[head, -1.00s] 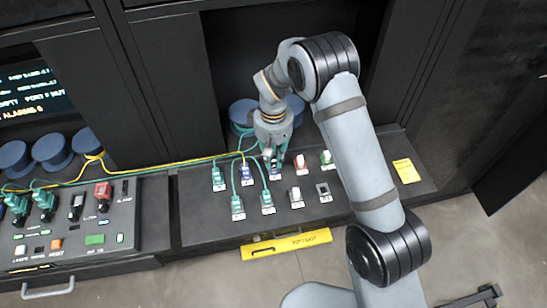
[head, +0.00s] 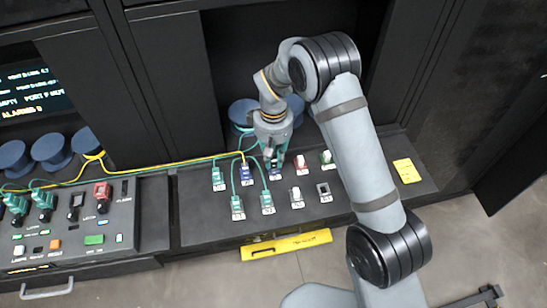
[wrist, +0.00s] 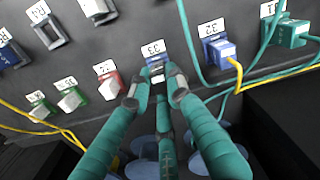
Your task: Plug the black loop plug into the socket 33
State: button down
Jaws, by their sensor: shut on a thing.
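My gripper (wrist: 160,88), with teal fingers, is shut on a small dark plug-like piece, taken as the black loop plug (wrist: 157,72), at the socket marked 33 (wrist: 152,47). The fingers hide most of it, so I cannot tell how deep it sits. In the head view my gripper (head: 273,160) points down at the panel's upper row, between a blue plug and a red one.
A blue plug with a yellow cable (wrist: 220,52) sits in socket 32, close to the fingers. Teal cables (head: 237,186) run nearby. An empty square frame (head: 324,191) is in the lower row.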

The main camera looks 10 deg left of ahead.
jog(key=shift+f+b, duration=0.55)
jog(key=shift+f, duration=0.05)
jog(key=c, duration=1.6)
grip_release()
jog(key=shift+o, duration=0.2)
jog(key=shift+r, duration=0.1)
notch_tip(320, 180, up, 12)
